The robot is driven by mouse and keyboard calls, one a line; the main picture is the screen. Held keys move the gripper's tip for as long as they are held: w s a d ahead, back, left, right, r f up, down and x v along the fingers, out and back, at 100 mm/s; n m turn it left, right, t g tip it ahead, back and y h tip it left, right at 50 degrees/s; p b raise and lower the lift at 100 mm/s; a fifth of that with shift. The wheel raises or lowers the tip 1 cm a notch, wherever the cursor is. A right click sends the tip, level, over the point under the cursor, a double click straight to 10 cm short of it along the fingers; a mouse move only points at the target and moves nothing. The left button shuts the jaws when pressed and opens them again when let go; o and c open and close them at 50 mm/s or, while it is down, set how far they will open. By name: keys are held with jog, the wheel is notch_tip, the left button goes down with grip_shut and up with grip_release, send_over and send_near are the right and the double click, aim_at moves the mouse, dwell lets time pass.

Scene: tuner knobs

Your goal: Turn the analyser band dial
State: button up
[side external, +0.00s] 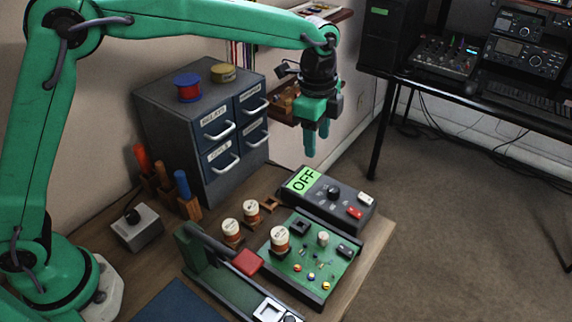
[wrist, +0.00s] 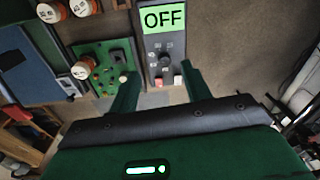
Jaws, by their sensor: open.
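The analyser (side external: 345,212) is a dark box on the bench with a green display (side external: 303,180) reading OFF. Its black band dial (side external: 333,193) stands on the top face beside the display, with a white and a red switch at the other end. In the wrist view the dial (wrist: 164,59) shows below the OFF display (wrist: 164,18). My gripper (side external: 316,143) hangs above the analyser, pointing down, clear of the dial. In the wrist view my gripper (wrist: 160,76) has its two green fingers apart with nothing between them. Which way the dial points is too small to tell.
A green circuit board (side external: 312,262) with several parts lies in front of the analyser. White-topped spools (side external: 251,211) stand to its left. A drawer cabinet (side external: 170,125) stands behind, left of my gripper. The bench edge lies just right of the analyser.

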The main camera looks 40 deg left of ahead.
aim_at(334, 189)
jog(key=d+f+m, duration=0.1)
jog(key=d+f, duration=0.1)
jog(key=w+d+f+m, duration=0.1)
jog(key=d+f, duration=0.1)
jog(key=shift+w+d+f+g, duration=0.2)
jog(key=shift+d+f+g, duration=0.15)
jog(key=shift+g, duration=0.05)
jog(key=shift+f, duration=0.1)
jog(key=shift+f, duration=3.85)
jog(key=shift+c, duration=0.2)
jog(key=c, duration=1)
